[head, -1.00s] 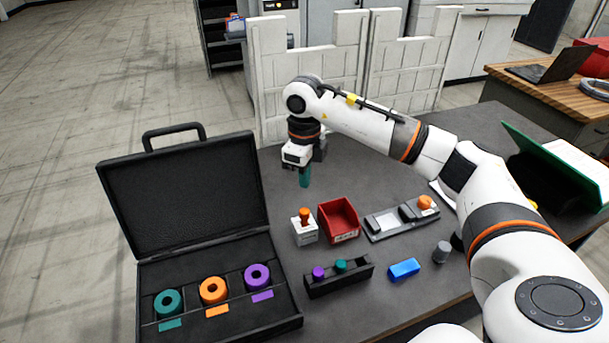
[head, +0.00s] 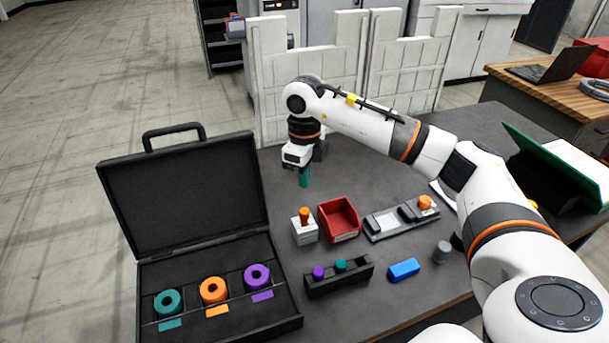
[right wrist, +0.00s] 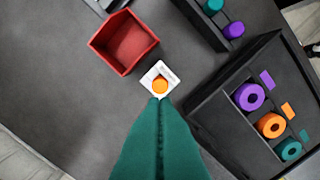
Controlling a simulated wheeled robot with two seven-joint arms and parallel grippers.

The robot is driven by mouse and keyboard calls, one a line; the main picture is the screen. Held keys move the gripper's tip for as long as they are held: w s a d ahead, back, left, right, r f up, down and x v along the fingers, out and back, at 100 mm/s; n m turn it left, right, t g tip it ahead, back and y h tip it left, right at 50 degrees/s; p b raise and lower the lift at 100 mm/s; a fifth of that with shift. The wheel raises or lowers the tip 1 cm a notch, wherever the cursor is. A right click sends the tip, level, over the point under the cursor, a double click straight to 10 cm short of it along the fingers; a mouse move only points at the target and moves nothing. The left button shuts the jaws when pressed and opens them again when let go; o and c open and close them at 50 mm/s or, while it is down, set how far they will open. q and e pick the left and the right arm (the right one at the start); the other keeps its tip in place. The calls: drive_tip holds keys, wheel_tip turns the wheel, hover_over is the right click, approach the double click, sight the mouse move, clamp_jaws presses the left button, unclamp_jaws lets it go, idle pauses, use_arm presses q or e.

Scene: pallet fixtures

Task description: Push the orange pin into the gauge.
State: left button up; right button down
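The orange pin (head: 304,212) stands upright in the white block gauge (head: 305,234) on the dark table, with its upper part sticking out. In the right wrist view the pin (right wrist: 160,87) shows from above as an orange disc on the white gauge (right wrist: 161,70). My right gripper (head: 304,180) points down behind the gauge, apart from it and above the table. Its teal fingers (right wrist: 159,105) lie together with only a seam between them, and nothing shows held. In the wrist view their tips overlap the gauge's near edge. My left gripper is not in view.
A red bin (head: 338,220) stands just right of the gauge. A grey fixture with an orange knob (head: 425,202), a black rack (head: 340,281), a blue block (head: 404,269) and a grey cylinder (head: 441,252) are nearby. An open black case (head: 185,190) holds teal, orange and purple rings.

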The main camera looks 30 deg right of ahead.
sight(305, 211)
drive_tip(key=shift+f, duration=0.1)
drive_tip(key=shift+f+b, duration=2.5)
drive_tip(key=shift+f, duration=0.75)
drive_tip(key=shift+f+b, duration=0.55)
drive_tip(key=shift+f, duration=0.15)
drive_tip(key=shift+f, duration=0.1)
wheel_tip(305, 211, up, 8)
drive_tip(key=p, duration=0.5)
